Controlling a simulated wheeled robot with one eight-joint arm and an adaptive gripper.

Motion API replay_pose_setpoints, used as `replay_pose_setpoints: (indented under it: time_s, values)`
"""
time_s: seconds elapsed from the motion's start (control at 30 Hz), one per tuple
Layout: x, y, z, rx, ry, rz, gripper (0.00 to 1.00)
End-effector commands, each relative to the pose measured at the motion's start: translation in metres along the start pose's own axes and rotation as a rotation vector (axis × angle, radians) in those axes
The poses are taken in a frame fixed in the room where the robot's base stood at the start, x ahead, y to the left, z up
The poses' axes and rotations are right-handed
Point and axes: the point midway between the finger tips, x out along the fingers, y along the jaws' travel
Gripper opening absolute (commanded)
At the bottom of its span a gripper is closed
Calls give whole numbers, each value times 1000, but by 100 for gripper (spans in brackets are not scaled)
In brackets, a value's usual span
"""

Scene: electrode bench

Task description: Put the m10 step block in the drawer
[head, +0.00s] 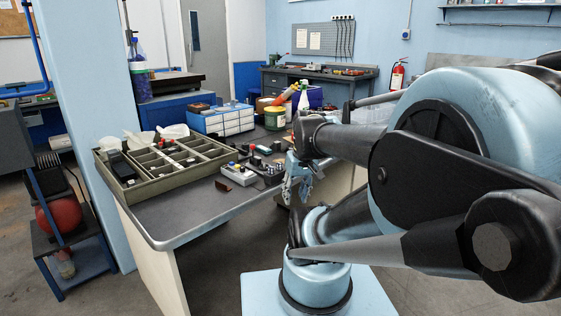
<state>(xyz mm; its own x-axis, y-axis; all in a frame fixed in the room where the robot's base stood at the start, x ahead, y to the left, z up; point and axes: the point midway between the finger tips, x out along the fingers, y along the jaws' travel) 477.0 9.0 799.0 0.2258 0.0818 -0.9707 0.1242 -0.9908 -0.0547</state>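My gripper (298,190) hangs beside the right edge of the workbench (170,218), small in the head view and partly covered by my arm. I cannot tell whether its fingers are open or shut, or whether they hold anything. I cannot pick out the m10 step block for certain. Small dark pieces lie on the bench left of my gripper, among them a brown piece (223,185). A small blue and white drawer cabinet (226,120) stands at the back of the bench, its drawers looking shut. No open drawer is plain to see.
An olive compartment tray (157,188) with small parts fills the bench's left side. A grey box (238,175) with coloured knobs and a dark rack (268,171) stand near my gripper. A green tub (275,118) stands behind. The bench's front left corner is bare.

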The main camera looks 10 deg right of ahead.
Motion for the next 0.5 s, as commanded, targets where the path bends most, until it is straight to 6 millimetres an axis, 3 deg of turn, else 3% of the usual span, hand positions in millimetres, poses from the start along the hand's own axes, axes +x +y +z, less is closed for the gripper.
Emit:
replay_pose_setpoints:
  time_s: [0.27, 0.5]
  values:
    - [-26, 2, -86, -112, 82, -98, 37]
    - [-39, 16, -162, -211, 176, -161, 37]
